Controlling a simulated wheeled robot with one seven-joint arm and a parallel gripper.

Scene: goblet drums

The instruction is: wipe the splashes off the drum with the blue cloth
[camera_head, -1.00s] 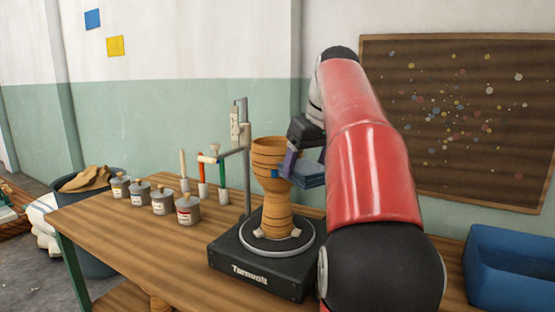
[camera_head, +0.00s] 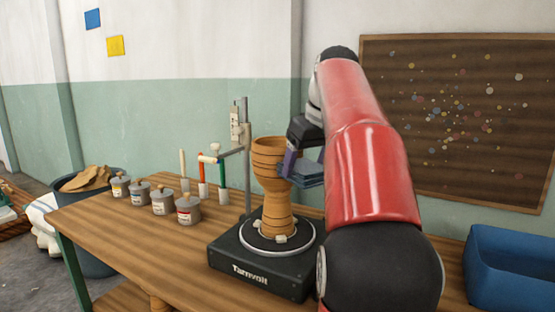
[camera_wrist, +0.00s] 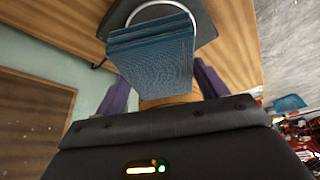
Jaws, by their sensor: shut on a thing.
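The drum (camera_head: 272,187) is a tan goblet shape with dark rings, upright on a black turntable (camera_head: 225,253) with a pale ring. The blue cloth (camera_head: 311,175) is a folded pad at the drum's right side, at upper-body height. My gripper (camera_head: 290,162), with purple fingers, is shut on the cloth. In the wrist view the cloth (camera_wrist: 158,52) fills the space between the fingers, and a sliver of the drum (camera_wrist: 168,101) shows below it. I cannot tell whether the cloth touches the drum. No splash is clear on the drum's visible side; its right side is partly hidden.
A metal stand (camera_head: 246,170) rises just behind the drum, its side arm reaching left. Several lidded pots (camera_head: 188,209) and upright brushes stand to the left on the wooden table (camera_head: 130,240). A blue bin (camera_head: 510,265) is at the right. The front-left tabletop is clear.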

